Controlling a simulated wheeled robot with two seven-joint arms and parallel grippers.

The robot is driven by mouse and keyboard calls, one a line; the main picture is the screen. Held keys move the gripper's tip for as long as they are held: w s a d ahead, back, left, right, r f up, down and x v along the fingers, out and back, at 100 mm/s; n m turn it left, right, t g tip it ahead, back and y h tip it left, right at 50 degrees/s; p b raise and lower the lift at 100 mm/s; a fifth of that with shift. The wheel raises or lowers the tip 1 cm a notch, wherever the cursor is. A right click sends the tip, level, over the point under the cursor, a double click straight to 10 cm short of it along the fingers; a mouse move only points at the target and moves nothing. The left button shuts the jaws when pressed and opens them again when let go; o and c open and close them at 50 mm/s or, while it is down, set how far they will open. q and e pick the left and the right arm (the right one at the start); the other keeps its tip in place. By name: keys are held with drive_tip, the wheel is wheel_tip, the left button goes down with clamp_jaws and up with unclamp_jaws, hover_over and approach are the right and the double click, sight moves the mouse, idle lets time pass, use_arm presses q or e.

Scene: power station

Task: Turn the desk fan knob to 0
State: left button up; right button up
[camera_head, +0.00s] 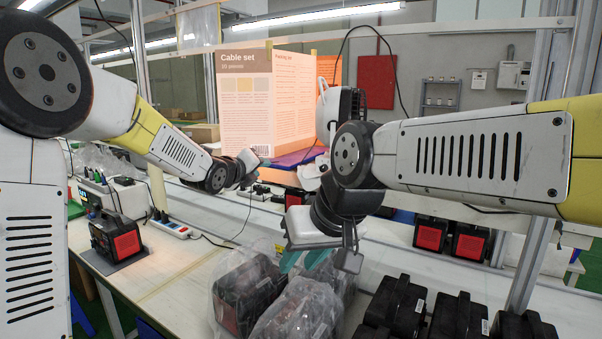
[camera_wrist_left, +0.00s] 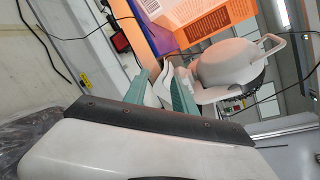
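The white desk fan (camera_head: 326,110) stands behind the bent part of my right arm in the head view, partly hidden by it. In the left wrist view the fan (camera_wrist_left: 228,66) shows tilted, with its rounded head and loop handle. I cannot make out its knob in either view. My left gripper (camera_head: 262,157) is by the fan's left side in the head view. In the left wrist view its teal fingers (camera_wrist_left: 163,92) are apart, with a white part of the fan showing between or just beyond them. My right gripper (camera_head: 303,261) points down above bagged items, its teal fingers apart and empty.
A cable set box (camera_head: 247,110) stands behind my left gripper. Bagged black and red units (camera_head: 248,292) and several black units (camera_head: 398,305) crowd the front bench. A power strip (camera_head: 170,227) and a black and red device (camera_head: 116,238) lie at left. Loose cables cross the bench.

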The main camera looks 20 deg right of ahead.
sight(322, 170)
use_arm(q)
drive_tip(key=w+d+f+m+h, duration=0.1)
drive_tip(key=d+m, duration=0.3)
drive_tip(key=d, duration=0.2)
drive_tip(key=w+d+f+m+h, duration=0.2)
drive_tip(key=d+m, duration=0.2)
drive_tip(key=d, duration=0.3)
drive_tip(key=w+d+f+m+g+h, duration=0.1)
drive_tip(key=w+d+m+h, duration=0.1)
drive_tip(key=d, duration=0.4)
drive_tip(key=shift+w+d+f+m, duration=0.1)
drive_tip(key=shift+d+f+m, duration=0.2)
drive_tip(key=shift+m, duration=0.6)
drive_tip(key=shift+w+d+r, duration=0.1)
drive_tip(key=shift+w+d, duration=0.25)
drive_tip(key=shift+d, duration=0.05)
clamp_jaws()
